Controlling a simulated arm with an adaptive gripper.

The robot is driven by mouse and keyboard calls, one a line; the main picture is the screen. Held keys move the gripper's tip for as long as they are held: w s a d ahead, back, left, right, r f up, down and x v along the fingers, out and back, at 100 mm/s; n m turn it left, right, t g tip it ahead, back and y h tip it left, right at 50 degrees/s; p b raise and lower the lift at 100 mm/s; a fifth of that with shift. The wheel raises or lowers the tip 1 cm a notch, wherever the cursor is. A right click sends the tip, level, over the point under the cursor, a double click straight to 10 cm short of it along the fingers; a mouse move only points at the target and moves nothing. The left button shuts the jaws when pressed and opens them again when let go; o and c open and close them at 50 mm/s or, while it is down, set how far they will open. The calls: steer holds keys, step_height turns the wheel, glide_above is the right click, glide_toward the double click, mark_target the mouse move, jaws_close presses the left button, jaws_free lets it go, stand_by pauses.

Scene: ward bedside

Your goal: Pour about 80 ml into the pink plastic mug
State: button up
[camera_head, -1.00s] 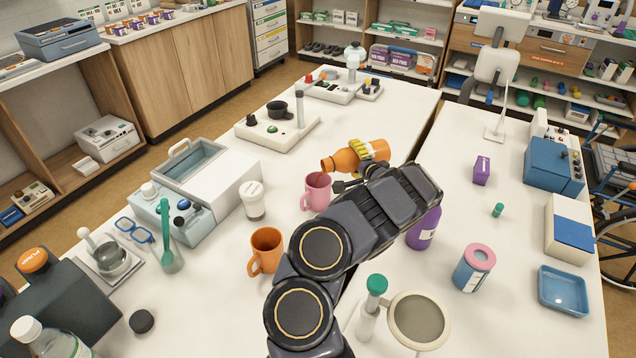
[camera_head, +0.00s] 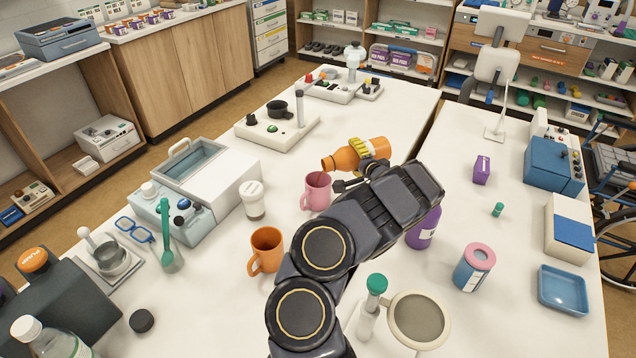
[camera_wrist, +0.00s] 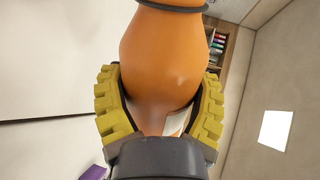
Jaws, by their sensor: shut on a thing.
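The pink plastic mug (camera_head: 317,191) stands upright on the white table. An orange bottle (camera_head: 345,160) lies tilted close to horizontal in the air, its mouth just above and beside the mug's rim at the upper right. My gripper (camera_head: 362,152) is shut around the bottle, its yellow ridged fingers on both sides of the body. In the wrist view the orange bottle (camera_wrist: 165,60) fills the middle between the yellow fingers. No stream of liquid can be made out, and I cannot see the level inside the mug.
An orange mug (camera_head: 266,250) and a white-lidded cup (camera_head: 253,200) stand to the left of the pink mug. A purple bottle (camera_head: 424,230) stands close to my arm on the right. The table (camera_head: 375,110) is clear behind the bottle.

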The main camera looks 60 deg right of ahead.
mark_target(356, 165)
steer(key=shift+r+n, duration=0.25)
steer(key=shift+n, duration=0.05)
stand_by(1.0)
steer(key=f+m, duration=0.2)
steer(key=shift+s+d+f+t+y, duration=0.1)
steer(key=shift+s+f+t+y, duration=0.1)
steer(key=shift+f+t+y, duration=0.1)
steer(key=shift+w+f+m, duration=0.15)
steer(key=shift+m, duration=0.25)
steer(key=shift+d+f+m, duration=0.1)
steer(key=shift+f+m, duration=0.2)
steer(key=shift+s+f, duration=0.15)
steer(key=shift+s, duration=0.05)
stand_by(1.4)
